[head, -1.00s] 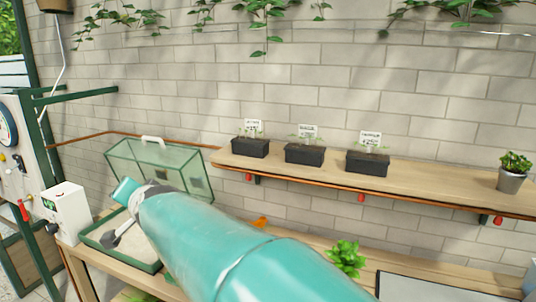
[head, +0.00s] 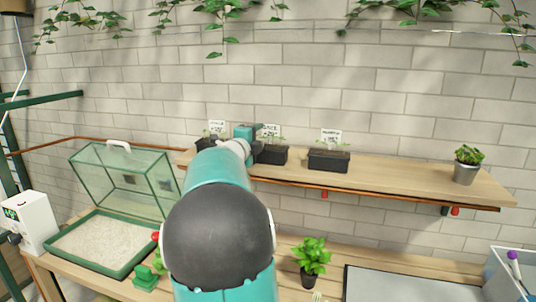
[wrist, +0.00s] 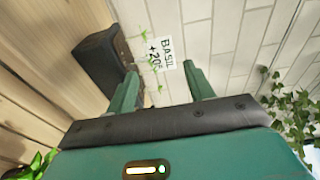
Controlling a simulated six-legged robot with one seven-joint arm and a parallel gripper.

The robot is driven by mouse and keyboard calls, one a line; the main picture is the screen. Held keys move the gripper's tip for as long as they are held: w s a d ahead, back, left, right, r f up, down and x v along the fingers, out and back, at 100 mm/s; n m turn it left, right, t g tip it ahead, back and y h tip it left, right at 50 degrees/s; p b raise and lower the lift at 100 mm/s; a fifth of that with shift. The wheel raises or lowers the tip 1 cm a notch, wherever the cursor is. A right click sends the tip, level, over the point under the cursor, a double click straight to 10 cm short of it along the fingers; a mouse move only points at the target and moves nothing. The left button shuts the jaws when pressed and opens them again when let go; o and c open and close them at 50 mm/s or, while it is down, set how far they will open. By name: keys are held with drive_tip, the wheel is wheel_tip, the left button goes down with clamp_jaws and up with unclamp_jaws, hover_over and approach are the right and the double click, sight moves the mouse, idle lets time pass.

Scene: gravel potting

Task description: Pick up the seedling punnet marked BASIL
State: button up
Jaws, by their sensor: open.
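The wrist view shows a black seedling punnet (wrist: 102,62) with a white label (wrist: 162,55) reading BASIL. My gripper (wrist: 163,84) is open; the label and thin green sprouts show between and beyond its fingers, and the punnet's dark body lies mostly left of them. In the head view my gripper (head: 252,138) is at the left end of the middle punnet (head: 274,154), which it partly covers. The left punnet (head: 205,143) is partly hidden by my arm. The right punnet (head: 329,160) is in full view. Labels there are too small to read surely.
The punnets stand on a wooden wall shelf (head: 400,175) against a brick wall. A grey potted plant (head: 467,166) is at its right end. Below are a glass-lidded gravel tray (head: 100,240) and a potted green plant (head: 311,258). Vines hang above.

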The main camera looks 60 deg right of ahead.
sight(269, 130)
drive_tip(key=shift+d, duration=3.15)
clamp_jaws()
drive_tip(key=shift+r, duration=0.1)
